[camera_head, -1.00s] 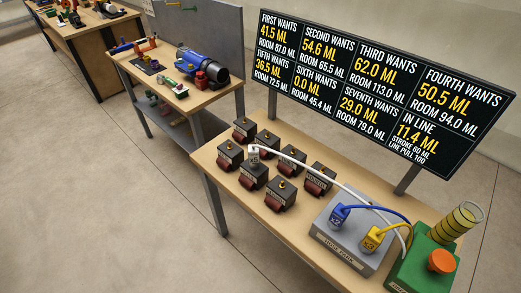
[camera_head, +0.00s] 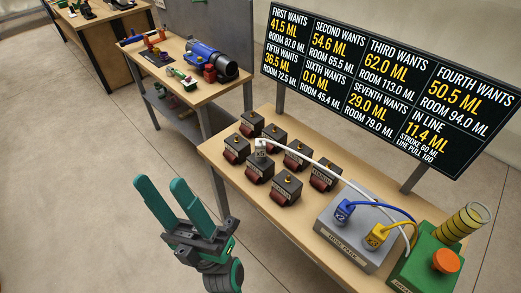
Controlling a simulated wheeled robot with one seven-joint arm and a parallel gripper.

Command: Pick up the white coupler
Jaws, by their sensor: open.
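The white coupler (camera_head: 260,147) stands on top of one of the dark blocks (camera_head: 259,169) in the front row on the near table. A white hose runs from it to the right, toward the green unit. My gripper (camera_head: 163,188) has two teal fingers, spread apart with nothing between them. It is in front of the table's left end, to the left of and lower in the picture than the coupler, and apart from it.
A grey hose park (camera_head: 345,245) holds a blue coupler (camera_head: 343,211) and a yellow coupler (camera_head: 376,236). A green unit (camera_head: 425,265) with an orange knob and a striped cylinder stands at the right. A lettered board (camera_head: 385,90) rises behind. Several dark blocks crowd around the coupler.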

